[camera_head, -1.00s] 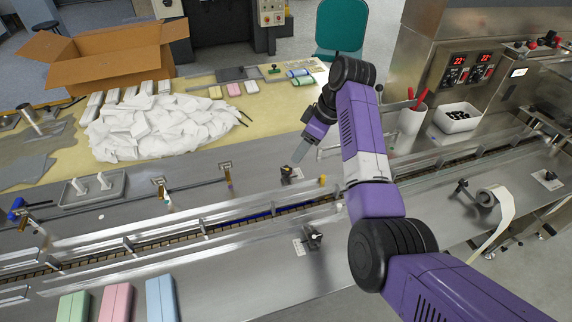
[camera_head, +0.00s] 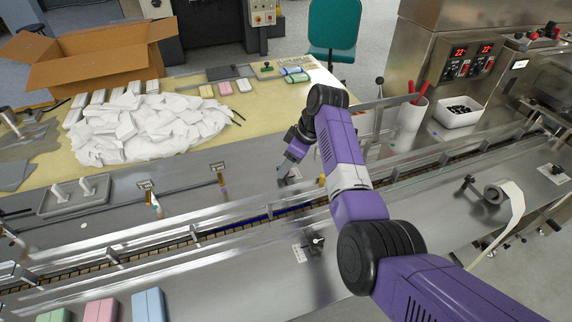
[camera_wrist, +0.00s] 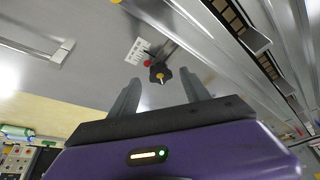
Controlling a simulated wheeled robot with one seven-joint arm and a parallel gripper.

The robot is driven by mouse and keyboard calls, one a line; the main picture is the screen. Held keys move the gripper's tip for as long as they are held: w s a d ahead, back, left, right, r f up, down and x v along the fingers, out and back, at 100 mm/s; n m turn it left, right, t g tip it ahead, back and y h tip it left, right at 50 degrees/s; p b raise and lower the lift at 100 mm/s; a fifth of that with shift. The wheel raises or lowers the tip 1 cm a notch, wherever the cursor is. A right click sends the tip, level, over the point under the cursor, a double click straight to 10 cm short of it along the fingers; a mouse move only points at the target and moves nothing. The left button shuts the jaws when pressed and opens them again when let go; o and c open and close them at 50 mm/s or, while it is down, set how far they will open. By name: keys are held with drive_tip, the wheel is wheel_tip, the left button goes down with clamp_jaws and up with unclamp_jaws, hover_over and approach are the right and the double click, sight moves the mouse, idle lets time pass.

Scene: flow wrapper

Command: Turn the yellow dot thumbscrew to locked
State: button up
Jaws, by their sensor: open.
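The yellow dot thumbscrew (camera_wrist: 160,74) is a dark knob with a yellow dot, on the metal deck in the wrist view. A white printed label (camera_wrist: 138,50) and a red dot (camera_wrist: 148,63) are beside it. My gripper (camera_wrist: 160,80) is open, one finger on either side of the knob in the picture; I cannot tell whether either finger touches it. In the head view my gripper (camera_head: 283,170) is low over the deck beyond the guide rails, and it largely hides the knob.
A similar dark thumbscrew (camera_head: 314,243) stands on the near side of the rails. Long metal guide rails (camera_head: 150,235) run along the conveyor close to my arm. Small posts (camera_head: 221,178) stand left of my gripper. White packs (camera_head: 140,130) lie behind it.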

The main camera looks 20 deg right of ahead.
drive_tip(key=shift+w+a+f, duration=0.2)
drive_tip(key=shift+a+f, duration=0.05)
drive_tip(key=shift+f, duration=0.4)
clamp_jaws()
